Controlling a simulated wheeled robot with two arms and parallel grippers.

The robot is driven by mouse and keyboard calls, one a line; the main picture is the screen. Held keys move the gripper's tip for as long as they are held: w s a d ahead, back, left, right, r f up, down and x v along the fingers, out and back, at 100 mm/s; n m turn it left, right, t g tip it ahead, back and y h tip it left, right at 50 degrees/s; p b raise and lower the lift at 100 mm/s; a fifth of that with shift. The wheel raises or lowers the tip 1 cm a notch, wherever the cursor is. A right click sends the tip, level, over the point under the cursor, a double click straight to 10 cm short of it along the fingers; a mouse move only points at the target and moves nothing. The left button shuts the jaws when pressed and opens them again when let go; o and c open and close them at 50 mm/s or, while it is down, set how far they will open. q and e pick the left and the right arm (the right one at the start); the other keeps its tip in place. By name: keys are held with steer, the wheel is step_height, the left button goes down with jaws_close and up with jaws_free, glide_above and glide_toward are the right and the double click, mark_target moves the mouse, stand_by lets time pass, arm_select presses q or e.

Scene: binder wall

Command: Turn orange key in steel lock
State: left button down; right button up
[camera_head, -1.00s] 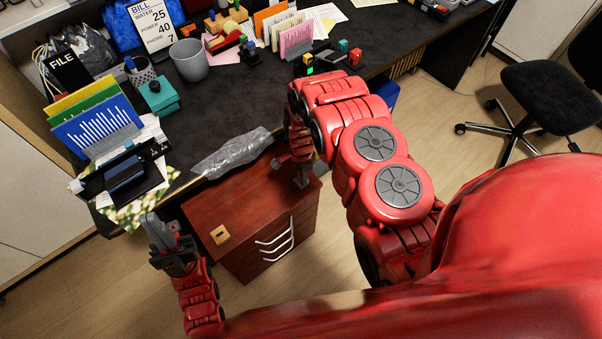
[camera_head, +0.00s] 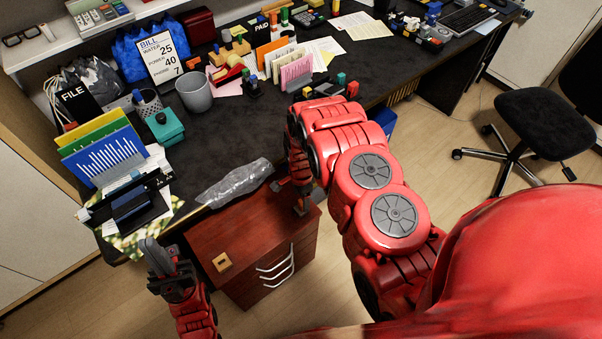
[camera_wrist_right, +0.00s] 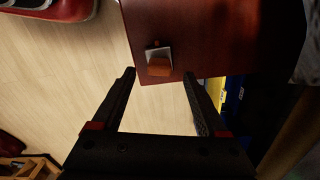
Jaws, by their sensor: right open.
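In the right wrist view, the orange key (camera_wrist_right: 159,67) sits in the steel lock (camera_wrist_right: 153,49) on the dark red wooden cabinet (camera_wrist_right: 195,30). My right gripper (camera_wrist_right: 158,88) is open there, its two fingers apart on either side of the key's line, with nothing between them. In the head view, my right gripper (camera_head: 289,197) is at the cabinet's (camera_head: 235,235) far right corner; the orange key cannot be made out there. My left gripper (camera_head: 150,265) is left of the cabinet, its fingers apart and empty.
A brass-coloured plate (camera_head: 222,262) is on the cabinet's near left part. Open floor lies left and front. A black chair (camera_head: 540,125) stands far right.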

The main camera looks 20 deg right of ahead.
mark_target(301, 202)
step_height(301, 202, up, 13)
steer(key=p, duration=0.8)
steer(key=shift+r, duration=0.1)
